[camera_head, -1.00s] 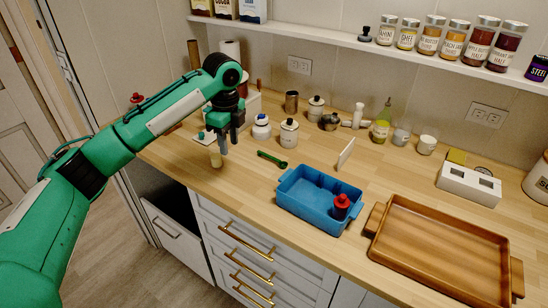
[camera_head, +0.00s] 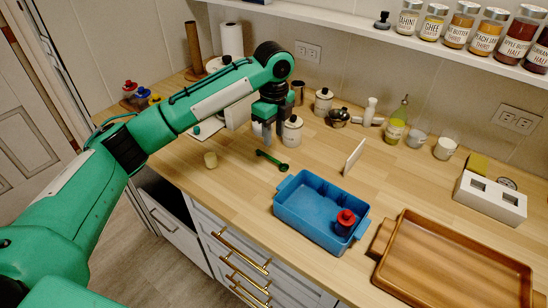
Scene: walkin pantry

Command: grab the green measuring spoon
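The green measuring spoon (camera_head: 272,161) lies on the wooden counter, just left of and behind the blue tray. My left gripper (camera_head: 266,140) points down a little above and behind the spoon, close to its left end. Its two dark fingers look apart, with nothing seen between them. A white lidded canister (camera_head: 292,131) stands just right of the gripper. My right gripper is not in view.
The blue tray (camera_head: 283,208) holds a red-topped bottle (camera_head: 344,221). A wooden tray (camera_head: 460,262) is at the right. A white upright board (camera_head: 354,157) stands behind the blue tray. The counter in front of the spoon is clear.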

